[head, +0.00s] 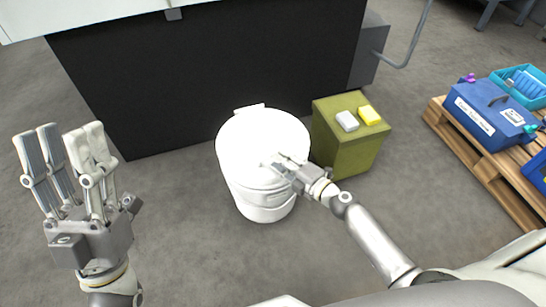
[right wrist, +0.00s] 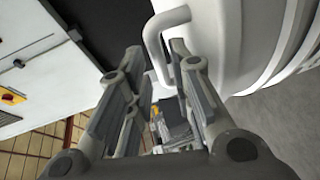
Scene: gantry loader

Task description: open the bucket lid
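A white bucket (head: 262,207) stands upright on the floor in the middle of the head view. Its white lid (head: 255,135) lies flat on top and looks closed. My right gripper (head: 280,161) is at the lid's front right, partly hiding it. In the right wrist view its fingers (right wrist: 156,52) are apart, with a curved white handle (right wrist: 152,38) near and between their tips. I cannot tell if they touch it. The bucket's white side (right wrist: 250,45) fills the right of that view. My left gripper (head: 61,132) is open and empty, fingers up, well left of the bucket.
A dark machine panel (head: 200,75) is behind. A wooden pallet (head: 480,160) with blue boxes (head: 490,118) is far right. Floor left of the bucket is clear.

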